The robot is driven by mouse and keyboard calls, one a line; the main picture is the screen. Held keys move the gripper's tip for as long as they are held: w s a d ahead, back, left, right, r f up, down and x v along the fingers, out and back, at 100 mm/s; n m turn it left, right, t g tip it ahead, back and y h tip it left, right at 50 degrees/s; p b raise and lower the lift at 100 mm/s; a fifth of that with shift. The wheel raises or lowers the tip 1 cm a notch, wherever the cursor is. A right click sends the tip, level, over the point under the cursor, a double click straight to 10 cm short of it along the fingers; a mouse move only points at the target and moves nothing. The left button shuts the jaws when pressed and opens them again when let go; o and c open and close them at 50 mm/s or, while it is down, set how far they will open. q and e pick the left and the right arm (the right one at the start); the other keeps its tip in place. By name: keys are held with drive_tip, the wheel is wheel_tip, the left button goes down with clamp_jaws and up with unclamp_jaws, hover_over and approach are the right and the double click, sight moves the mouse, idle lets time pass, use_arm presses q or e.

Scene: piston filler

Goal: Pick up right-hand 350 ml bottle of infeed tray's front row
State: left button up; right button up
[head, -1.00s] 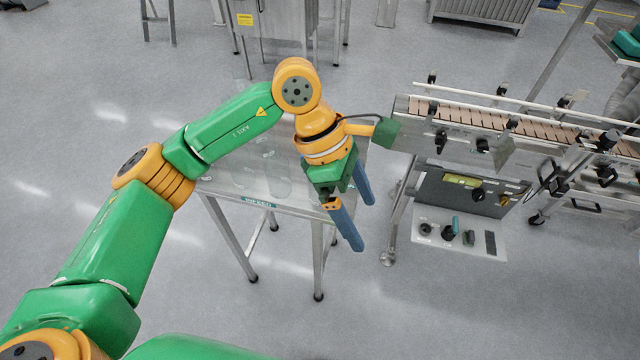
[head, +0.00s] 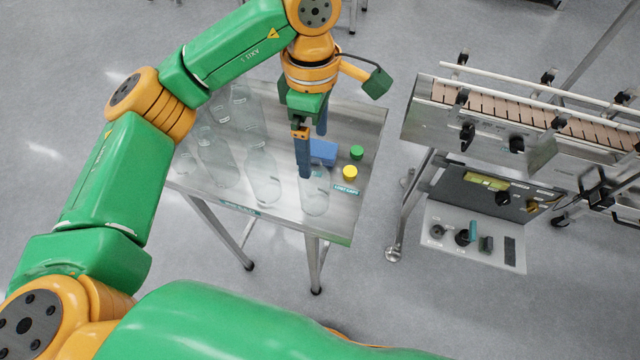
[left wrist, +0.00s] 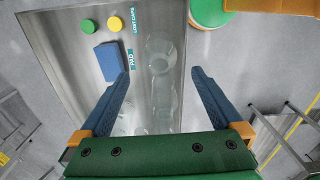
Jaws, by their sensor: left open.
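The infeed tray (head: 340,232) is a steel table top with several clear, see-through bottles. The right-hand bottle of the front row (head: 316,198) stands upright near the tray's front edge. Another front-row bottle (head: 263,178) stands to its left. My left gripper (head: 313,154) is open and empty, its blue fingers pointing down over the right-hand bottle. In the left wrist view the bottle (left wrist: 160,52) shows faintly between and ahead of the open fingertips (left wrist: 160,71). I cannot tell how far above it the fingers are. My right gripper is not in view.
More bottles (head: 220,160) stand to the left and behind. A conveyor (head: 530,115) with a control panel stands at the right.

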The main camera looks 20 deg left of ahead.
sight(313, 164)
use_arm(q)
drive_tip(key=f+b, duration=0.2)
drive_tip(key=f, duration=0.1)
drive_tip(key=f+b, duration=0.1)
drive_tip(key=shift+s+f, duration=0.2)
drive_tip(key=shift+s, duration=0.2)
drive_tip(key=f, duration=0.2)
drive_tip(key=f+p, duration=0.1)
drive_tip(key=f, duration=0.3)
drive_tip(key=shift+w+f+p, duration=0.25)
drive_tip(key=shift+w+p, duration=0.05)
drive_tip(key=shift+w, duration=0.05)
drive_tip(key=shift+f, duration=0.25)
drive_tip(key=c, duration=1.2)
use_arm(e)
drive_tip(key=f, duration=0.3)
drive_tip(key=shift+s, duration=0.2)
